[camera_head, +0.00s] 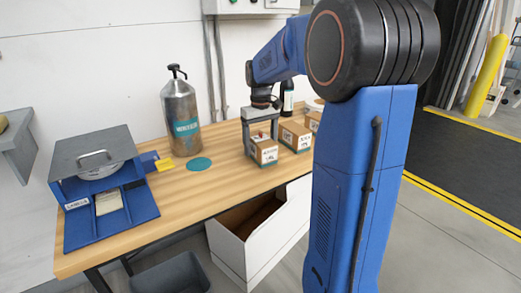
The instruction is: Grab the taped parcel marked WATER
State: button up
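Small brown taped cardboard parcels stand at the back right of the wooden bench. The front parcel (265,153) has a white label with dark print too small to read. A second parcel (295,137) stands behind it to the right, also with unreadable labels. A third parcel (313,121) is partly hidden by my arm. I cannot tell which one is marked WATER. My gripper (261,138) points down over the front parcel, with its fingers spread at the parcel's two sides. I cannot tell whether they touch it.
A metal pump canister (181,117) with a teal label and a teal disc (199,164) are left of the parcels. A blue label machine (103,178) fills the bench's left end. A white open box (229,251) and a grey bin (172,276) stand below. Bare wood (190,200) lies in front.

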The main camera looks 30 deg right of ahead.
jog(key=c, duration=1.4)
jog(key=shift+r, duration=0.1)
